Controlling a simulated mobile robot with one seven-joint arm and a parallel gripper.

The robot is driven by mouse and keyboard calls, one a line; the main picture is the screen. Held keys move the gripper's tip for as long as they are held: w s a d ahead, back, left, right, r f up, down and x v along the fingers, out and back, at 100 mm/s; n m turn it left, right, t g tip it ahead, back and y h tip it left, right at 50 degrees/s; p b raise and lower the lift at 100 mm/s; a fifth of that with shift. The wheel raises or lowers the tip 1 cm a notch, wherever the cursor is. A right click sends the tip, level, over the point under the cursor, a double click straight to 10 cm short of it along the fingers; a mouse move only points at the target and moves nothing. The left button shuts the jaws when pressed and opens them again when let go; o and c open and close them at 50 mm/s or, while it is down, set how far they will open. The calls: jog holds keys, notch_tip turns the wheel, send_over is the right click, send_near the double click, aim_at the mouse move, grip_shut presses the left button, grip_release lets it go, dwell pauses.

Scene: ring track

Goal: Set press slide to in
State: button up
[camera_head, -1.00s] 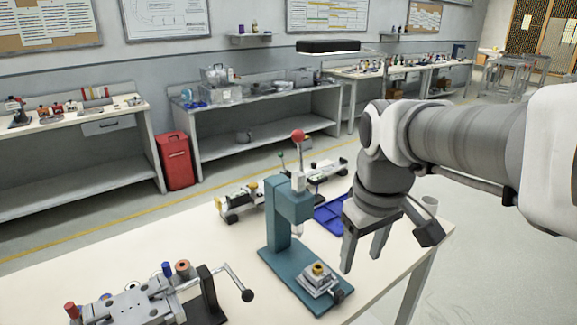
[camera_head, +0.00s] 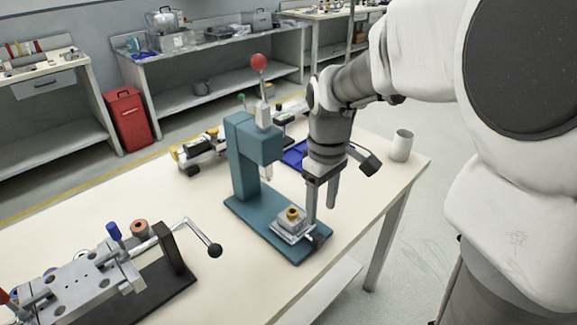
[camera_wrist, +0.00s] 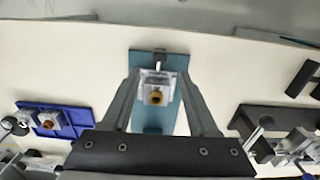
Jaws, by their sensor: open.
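The teal press (camera_head: 240,160) stands on the white table, with a red ball on top and its ram over the base. The press slide (camera_head: 290,228) is a pale metal block carrying a brass round part (camera_head: 292,213). It sits at the front end of the base, out from under the ram. A dark knob (camera_head: 319,238) is on its front end. My gripper (camera_head: 321,213) is open and empty, pointing down beside the slide, close to the knob. In the wrist view, the slide (camera_wrist: 158,84) shows between the open fingers. Contact with the knob cannot be told.
A crank fixture (camera_head: 100,270) stands at the front left. A blue tray (camera_head: 294,154) and a small wheeled assembly (camera_head: 198,152) lie behind the press. The table around the base's front is clear.

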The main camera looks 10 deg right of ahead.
aim_at(318, 235)
notch_tip(318, 235, down, 10)
jog(key=b, duration=0.2)
jog(key=shift+r+b, duration=0.15)
jog(key=shift+b, duration=0.15)
jog(key=shift+c, duration=0.3)
grip_shut()
dwell(0.9)
